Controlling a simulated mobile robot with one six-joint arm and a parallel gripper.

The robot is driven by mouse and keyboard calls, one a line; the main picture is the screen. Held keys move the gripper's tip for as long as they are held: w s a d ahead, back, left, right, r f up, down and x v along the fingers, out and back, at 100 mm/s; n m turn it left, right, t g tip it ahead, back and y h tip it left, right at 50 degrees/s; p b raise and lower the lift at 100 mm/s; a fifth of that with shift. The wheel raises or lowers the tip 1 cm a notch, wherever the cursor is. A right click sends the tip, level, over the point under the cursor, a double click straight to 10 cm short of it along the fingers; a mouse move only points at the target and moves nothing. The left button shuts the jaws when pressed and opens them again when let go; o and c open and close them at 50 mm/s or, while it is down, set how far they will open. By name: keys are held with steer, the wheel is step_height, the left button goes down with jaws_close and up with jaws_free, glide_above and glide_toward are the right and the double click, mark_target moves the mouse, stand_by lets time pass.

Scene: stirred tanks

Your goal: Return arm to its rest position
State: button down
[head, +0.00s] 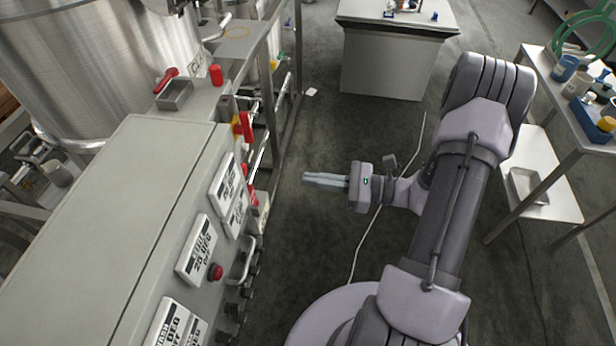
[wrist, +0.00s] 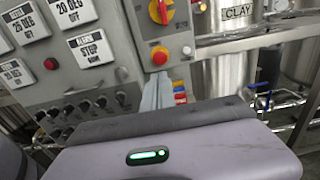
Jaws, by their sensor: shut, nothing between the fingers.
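My arm reaches in from the right of the head view. My gripper (head: 306,179) is shut and empty, level over the floor, its fingers pointing left toward the control cabinet (head: 128,190) and apart from it. In the wrist view the gripper fingers (wrist: 157,92) point at the panel, below a red button (wrist: 159,56) and a yellow-and-red rotary switch (wrist: 160,11). The cabinet's front carries several white display plates, a red button (head: 215,271) and a row of black knobs.
A steel tank (head: 85,65) stands behind the cabinet at left. A grey bench (head: 385,65) stands at the back. A side table (head: 572,130) with cups and a blue bin is at right. A thin cable (head: 372,220) lies on the floor. Open floor lies between cabinet and arm.

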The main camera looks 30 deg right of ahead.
steer(key=s+a+r+n+g+h+b, duration=0.4)
steer(key=s+a+r+n+g+h, duration=0.15)
steer(key=s+a+n+g, duration=0.65)
step_height(320, 180, up, 6)
steer(key=s+n+t+h+b, duration=0.2)
steer(key=n+t+h, duration=0.5)
steer(key=n, duration=0.1)
steer(key=shift+s+f+n, duration=0.15)
steer(key=shift+f+n, duration=0.05)
steer(key=shift+n, duration=0.2)
